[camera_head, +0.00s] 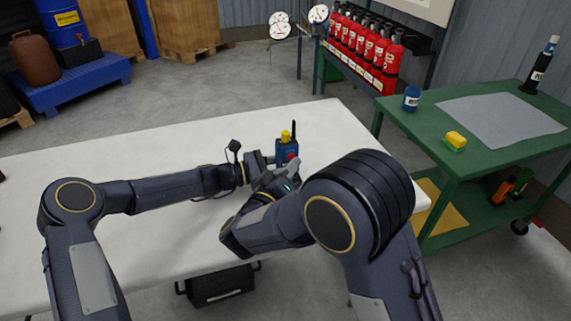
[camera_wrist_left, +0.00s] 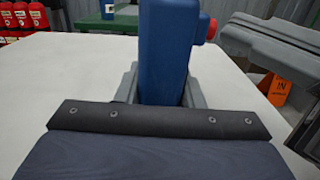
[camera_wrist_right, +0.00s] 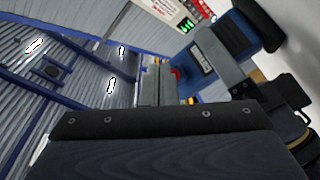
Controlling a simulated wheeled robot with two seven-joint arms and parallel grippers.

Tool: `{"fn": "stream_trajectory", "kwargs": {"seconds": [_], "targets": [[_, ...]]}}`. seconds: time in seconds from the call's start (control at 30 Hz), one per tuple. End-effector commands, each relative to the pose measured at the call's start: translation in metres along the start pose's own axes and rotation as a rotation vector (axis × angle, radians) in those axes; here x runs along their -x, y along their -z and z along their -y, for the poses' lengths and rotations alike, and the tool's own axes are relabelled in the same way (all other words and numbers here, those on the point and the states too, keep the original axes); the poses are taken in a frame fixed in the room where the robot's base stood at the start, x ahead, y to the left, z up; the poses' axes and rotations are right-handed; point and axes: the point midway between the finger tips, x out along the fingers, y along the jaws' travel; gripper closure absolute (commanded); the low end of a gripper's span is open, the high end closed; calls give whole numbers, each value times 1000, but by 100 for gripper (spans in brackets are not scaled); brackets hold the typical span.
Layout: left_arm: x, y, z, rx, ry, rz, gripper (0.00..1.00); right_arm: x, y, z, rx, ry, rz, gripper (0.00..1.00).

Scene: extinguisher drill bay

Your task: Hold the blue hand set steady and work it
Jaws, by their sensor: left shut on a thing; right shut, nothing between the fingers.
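The blue hand set (camera_head: 287,148) is upright above the white table, with a yellow top, a black antenna and a red button on its side. My left gripper (camera_head: 271,158) is shut on the hand set. In the left wrist view the blue body (camera_wrist_left: 165,50) stands between its fingers, with the red button (camera_wrist_left: 212,28) on the right. My right gripper (camera_head: 291,166) is shut and empty, close beside the button side. In the right wrist view its fingers (camera_wrist_right: 157,85) are near the red button (camera_wrist_right: 176,74); I cannot tell whether they touch.
The white table (camera_head: 60,160) is largely bare around my arms. A green cart (camera_head: 400,118) at the right carries a blue can (camera_head: 411,98), a yellow item (camera_head: 455,140) and a grey mat (camera_head: 500,115). Red extinguishers (camera_head: 375,55) stand on a rack behind. A black case (camera_head: 220,286) is below the table's front edge.

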Motion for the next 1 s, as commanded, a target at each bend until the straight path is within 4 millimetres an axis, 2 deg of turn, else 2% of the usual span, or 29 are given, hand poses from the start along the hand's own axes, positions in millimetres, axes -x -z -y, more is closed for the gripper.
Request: {"fn": "stream_trajectory", "kwargs": {"seconds": [0.63,1.0], "targets": [[0,0,0,0,0,0,100,-5,3,3,0,0,0,100],[0,0,0,0,0,0,100,2,-1,-2,0,-1,0,100]]}}
